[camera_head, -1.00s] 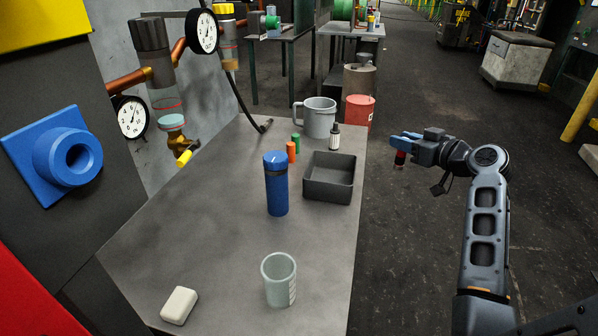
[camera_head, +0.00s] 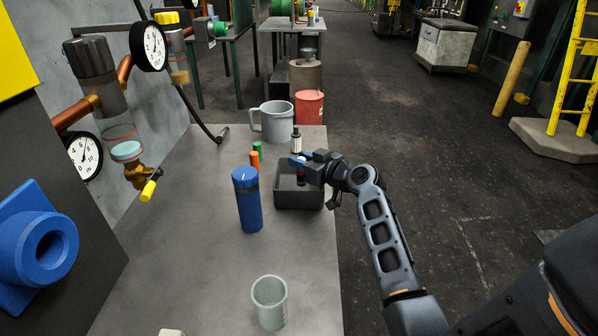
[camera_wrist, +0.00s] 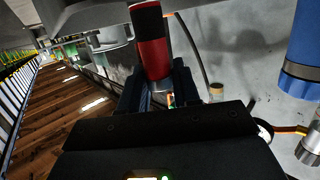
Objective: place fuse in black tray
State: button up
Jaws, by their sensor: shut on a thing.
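In the wrist view the fuse (camera_wrist: 153,58) stands out between the two fingers. The black tray (camera_head: 290,201) is an open, dark rectangular box near the right edge of the table. In the head view my gripper and the fuse are over the tray, with the fuse hanging down. I cannot tell exactly how high its lower end is above the tray floor. My gripper hides part of the tray's back rim.
A blue bottle (camera_head: 247,203) stands left of the tray. Orange (camera_head: 253,161) and green (camera_head: 257,149) cylinders, a small dark-topped bottle (camera_head: 296,142) and a grey mug (camera_head: 274,122) stand behind. A pale cup (camera_head: 269,302) is in front. The table (camera_head: 200,270) is otherwise largely clear.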

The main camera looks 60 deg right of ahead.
aim_at(299, 185)
jog(key=shift+w+a+f, duration=0.2)
jog(key=shift+w+f, duration=0.05)
jog(key=shift+f, duration=1.95)
jog(key=shift+f, duration=0.15)
jog(key=o, duration=1.1)
jog(key=shift+c, duration=0.2)
